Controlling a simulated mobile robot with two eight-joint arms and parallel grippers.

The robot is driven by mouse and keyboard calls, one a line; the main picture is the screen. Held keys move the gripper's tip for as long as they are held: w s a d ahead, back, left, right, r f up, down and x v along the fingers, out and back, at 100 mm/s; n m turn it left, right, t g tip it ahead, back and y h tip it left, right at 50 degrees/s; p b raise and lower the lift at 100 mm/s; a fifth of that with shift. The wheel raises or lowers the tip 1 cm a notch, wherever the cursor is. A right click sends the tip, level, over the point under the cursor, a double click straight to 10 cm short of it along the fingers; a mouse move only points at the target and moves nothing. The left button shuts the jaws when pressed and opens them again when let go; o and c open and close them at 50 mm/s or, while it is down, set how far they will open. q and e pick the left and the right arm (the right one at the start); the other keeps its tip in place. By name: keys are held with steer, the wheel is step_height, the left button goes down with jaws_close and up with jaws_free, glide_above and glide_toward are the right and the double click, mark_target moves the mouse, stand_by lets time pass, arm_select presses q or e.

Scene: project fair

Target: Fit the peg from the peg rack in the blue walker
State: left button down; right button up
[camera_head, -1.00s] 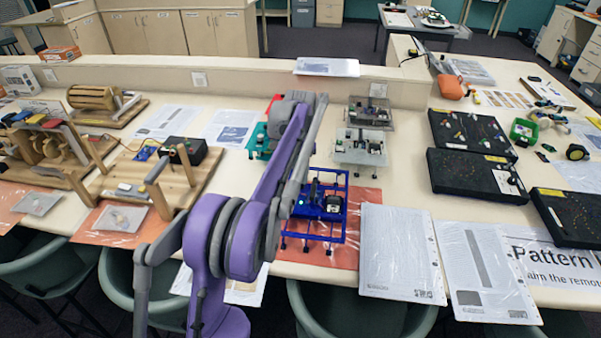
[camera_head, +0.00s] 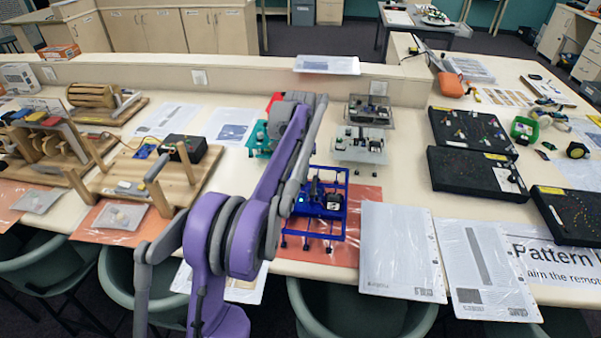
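The blue walker (camera_head: 342,205) is an open blue frame on thin legs. It stands on an orange mat (camera_head: 348,252) near the table's front edge, with dark and pale parts inside it. One purple and grey arm of mine rises from the bottom, left of centre, and bends over the table just left of the walker. It covers part of the walker's left side. No gripper fingers can be made out on this arm, and my other arm is not seen. I cannot pick out a peg rack or a loose peg.
A teal walker (camera_head: 260,140) is partly behind my arm. A pale walker (camera_head: 360,147) and a grey one (camera_head: 370,110) stand behind the blue one. Wooden models (camera_head: 150,180) fill the left, black boards (camera_head: 478,175) the right. Printed sheets (camera_head: 402,250) lie right of the blue walker.

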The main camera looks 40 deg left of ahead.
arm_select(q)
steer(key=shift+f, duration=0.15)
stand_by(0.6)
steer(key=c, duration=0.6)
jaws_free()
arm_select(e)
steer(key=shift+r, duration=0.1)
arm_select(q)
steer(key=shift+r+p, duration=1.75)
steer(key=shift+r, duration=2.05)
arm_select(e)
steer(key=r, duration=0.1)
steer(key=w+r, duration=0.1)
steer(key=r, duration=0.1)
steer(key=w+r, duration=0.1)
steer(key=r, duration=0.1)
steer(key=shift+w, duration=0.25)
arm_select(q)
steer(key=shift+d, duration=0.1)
